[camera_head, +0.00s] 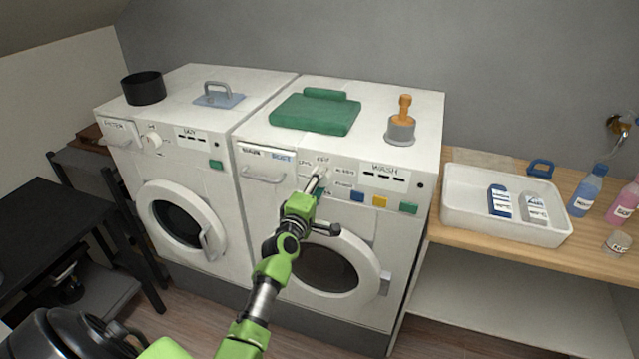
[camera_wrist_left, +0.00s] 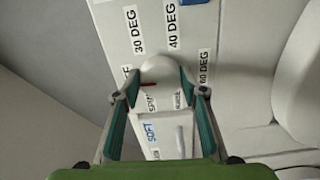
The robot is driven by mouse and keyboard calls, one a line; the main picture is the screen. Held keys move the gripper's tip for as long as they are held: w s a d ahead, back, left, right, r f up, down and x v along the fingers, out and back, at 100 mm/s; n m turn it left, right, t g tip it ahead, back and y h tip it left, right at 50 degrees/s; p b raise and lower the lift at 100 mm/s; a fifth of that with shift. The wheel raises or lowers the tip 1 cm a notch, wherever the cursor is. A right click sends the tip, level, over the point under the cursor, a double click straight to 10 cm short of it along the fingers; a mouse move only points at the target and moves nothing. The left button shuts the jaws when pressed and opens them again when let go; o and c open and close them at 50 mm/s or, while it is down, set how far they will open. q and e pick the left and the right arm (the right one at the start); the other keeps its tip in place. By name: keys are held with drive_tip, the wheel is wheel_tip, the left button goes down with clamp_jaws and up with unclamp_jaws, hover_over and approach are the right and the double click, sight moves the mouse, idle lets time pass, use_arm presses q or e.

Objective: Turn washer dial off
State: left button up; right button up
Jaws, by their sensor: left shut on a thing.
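The white washer (camera_head: 262,203) marked WASH stands right of a similar white machine (camera_head: 178,163). Its round white dial (camera_wrist_left: 160,70) carries a red mark on the picture's left side in the left wrist view. Printed labels ring it, among them 30 DEG (camera_wrist_left: 136,30), 40 DEG and 60 DEG; a label at its left is partly hidden by a finger. My left gripper (camera_head: 316,182) reaches the washer's front panel. In the left wrist view its teal-padded fingers (camera_wrist_left: 159,76) are shut on the dial, one on each side. My right gripper is not in view.
A black pot (camera_head: 144,87) stands on the left machine. A white tray (camera_head: 462,208) with bottles stands on the wooden counter at right. A dark table (camera_head: 38,225) is at left.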

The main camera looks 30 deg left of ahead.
use_arm(q)
drive_tip(key=shift+d+f+n, duration=0.1)
drive_tip(key=shift+n, duration=0.4)
drive_tip(key=o, duration=1.1)
drive_tip(key=shift+o, duration=0.2)
drive_tip(key=v, duration=1.2)
